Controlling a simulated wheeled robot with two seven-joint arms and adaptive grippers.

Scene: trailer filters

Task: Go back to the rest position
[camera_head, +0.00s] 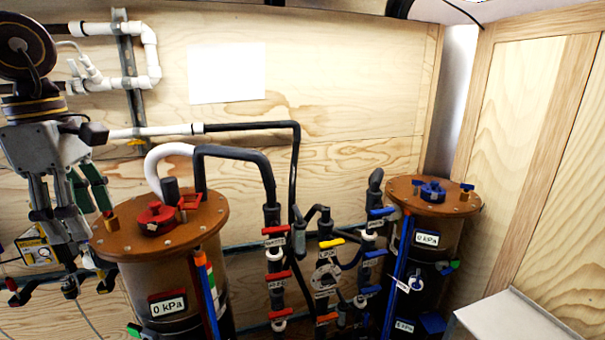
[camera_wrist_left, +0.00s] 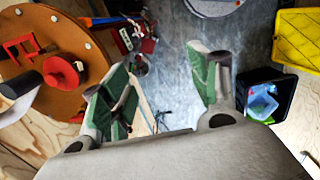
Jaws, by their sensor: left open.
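My left gripper (camera_head: 68,205) hangs at the left of the head view, pointing down, beside the left filter tank. In the left wrist view its two green-padded fingers (camera_wrist_left: 165,58) are spread apart with nothing between them. The left tank has an orange-brown lid (camera_head: 120,232) with a red knob (camera_head: 156,218) and a 0 kPa label. The lid also shows at the left of the wrist view (camera_wrist_left: 85,30), apart from the fingers. The right tank's lid (camera_head: 405,188) has a blue knob (camera_head: 432,191). My right gripper is not in view.
Black pipes with red, yellow and blue valve handles (camera_head: 325,243) stand between the tanks. White pipes (camera_head: 130,84) run on the wooden back wall. A dark bin (camera_wrist_left: 268,92) and a yellow object (camera_wrist_left: 302,38) lie at the right of the wrist view.

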